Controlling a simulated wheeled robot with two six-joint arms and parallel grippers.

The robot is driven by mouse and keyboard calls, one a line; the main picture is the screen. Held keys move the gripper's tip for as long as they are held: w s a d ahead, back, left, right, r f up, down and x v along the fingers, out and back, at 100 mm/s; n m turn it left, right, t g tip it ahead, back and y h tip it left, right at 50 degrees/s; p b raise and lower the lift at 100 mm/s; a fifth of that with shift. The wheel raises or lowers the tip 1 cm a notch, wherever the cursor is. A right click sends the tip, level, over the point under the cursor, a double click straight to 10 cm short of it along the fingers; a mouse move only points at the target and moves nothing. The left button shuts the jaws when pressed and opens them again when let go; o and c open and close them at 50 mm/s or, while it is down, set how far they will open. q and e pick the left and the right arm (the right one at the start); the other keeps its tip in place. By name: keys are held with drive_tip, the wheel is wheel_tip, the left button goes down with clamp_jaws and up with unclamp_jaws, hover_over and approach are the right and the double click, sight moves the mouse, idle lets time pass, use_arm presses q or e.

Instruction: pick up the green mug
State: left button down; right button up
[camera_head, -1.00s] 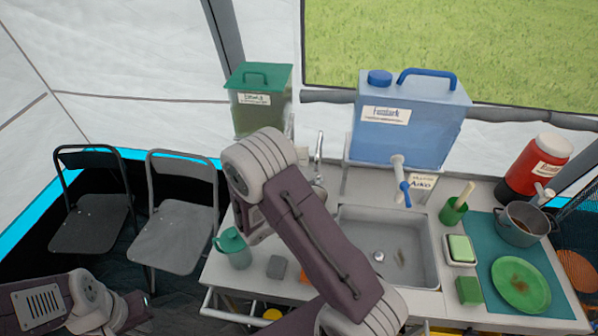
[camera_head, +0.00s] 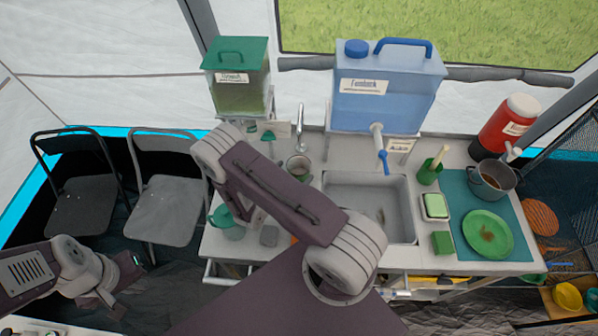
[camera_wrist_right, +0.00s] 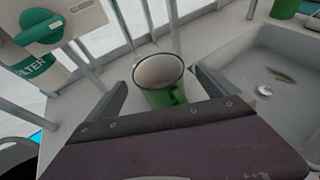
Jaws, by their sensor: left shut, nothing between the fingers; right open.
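The green mug (camera_wrist_right: 166,92), with a pale interior and its green handle towards the camera, stands upright on the counter in the right wrist view. In the head view it shows by the tap, left of the sink (camera_head: 299,167), partly behind my right arm. My right gripper (camera_wrist_right: 160,92) is open, its fingers on either side of the mug in the picture; I cannot tell whether they touch it. In the head view my right arm hides that gripper. My left gripper (camera_head: 130,268) is shut and empty at lower left, away from the counter.
The sink basin (camera_head: 369,206) is right of the mug. A filter container with a green tap (camera_wrist_right: 40,28) stands behind left. The blue water container (camera_head: 387,95) stands behind the sink.

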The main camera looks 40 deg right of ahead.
sight(304, 162)
drive_tip(key=p+x, duration=0.1)
drive_tip(key=x, duration=0.3)
drive_tip(key=shift+f, duration=0.1)
drive_tip(key=shift+w+d+f, duration=0.25)
drive_tip(key=shift+w, duration=0.05)
drive_tip(key=shift+s+a+r, duration=0.1)
drive_tip(key=shift+s+a, duration=0.05)
drive_tip(key=c, duration=1.7)
